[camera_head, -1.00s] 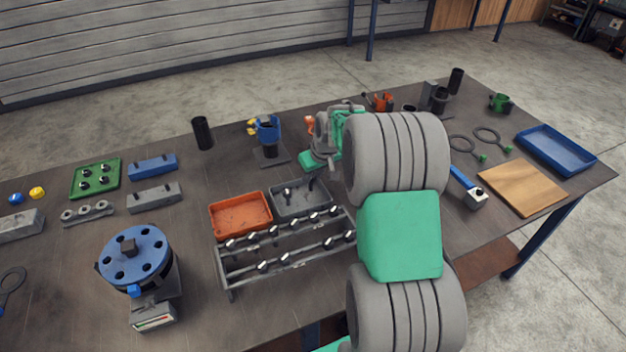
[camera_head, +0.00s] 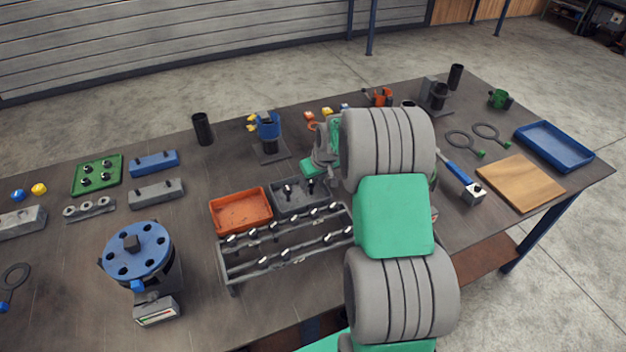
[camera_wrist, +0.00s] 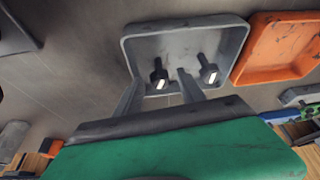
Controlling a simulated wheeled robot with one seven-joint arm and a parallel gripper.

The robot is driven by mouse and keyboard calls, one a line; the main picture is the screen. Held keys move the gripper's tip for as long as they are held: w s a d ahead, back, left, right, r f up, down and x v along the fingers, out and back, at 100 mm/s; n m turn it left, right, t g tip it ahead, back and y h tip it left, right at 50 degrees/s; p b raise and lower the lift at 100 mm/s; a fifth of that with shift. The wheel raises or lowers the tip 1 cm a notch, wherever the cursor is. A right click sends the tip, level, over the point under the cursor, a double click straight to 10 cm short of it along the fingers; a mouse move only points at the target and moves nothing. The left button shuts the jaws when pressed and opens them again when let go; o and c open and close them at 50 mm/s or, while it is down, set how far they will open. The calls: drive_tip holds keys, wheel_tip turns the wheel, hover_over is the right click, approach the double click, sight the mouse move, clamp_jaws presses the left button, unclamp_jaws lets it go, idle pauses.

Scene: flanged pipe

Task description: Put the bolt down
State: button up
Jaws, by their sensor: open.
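The grey tray (camera_head: 277,212) stands on the bench and holds two dark bolts with bright tips. One bolt (camera_head: 288,190) is toward its left side, the other (camera_head: 311,184) toward its right in the head view. In the wrist view, one bolt (camera_wrist: 159,74) stands in the grey tray (camera_wrist: 228,38) between the spread fingers of my gripper (camera_wrist: 160,80). The other bolt (camera_wrist: 208,71) stands to the right of the right finger. My gripper is open at the tray; my arm and wrist partly hide it in the head view.
The orange tray (camera_head: 241,211) is just left of the grey tray. A rack (camera_head: 285,262) with several bolts stands in front. A blue fixture (camera_head: 268,126) is behind. The blue turntable (camera_head: 136,250) is at left. A wooden board (camera_head: 520,184) lies right.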

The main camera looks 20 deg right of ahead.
drive_tip(key=shift+r+p, duration=0.25)
drive_tip(key=shift+p, duration=0.05)
drive_tip(key=a+b+v, duration=0.1)
drive_tip(key=b+v, duration=0.1)
drive_tip(key=v, duration=1.1)
drive_tip(key=s+a+r, duration=0.1)
drive_tip(key=s+a, duration=0.5)
drive_tip(key=s, duration=0.5)
drive_tip(key=s+a+r+m, duration=0.1)
drive_tip(key=s+a, duration=0.6)
drive_tip(key=s, duration=0.3)
drive_tip(key=shift+s+a+r+g+h, duration=0.2)
drive_tip(key=shift+s+r+g+h, duration=0.1)
drive_tip(key=shift+s+r, duration=0.1)
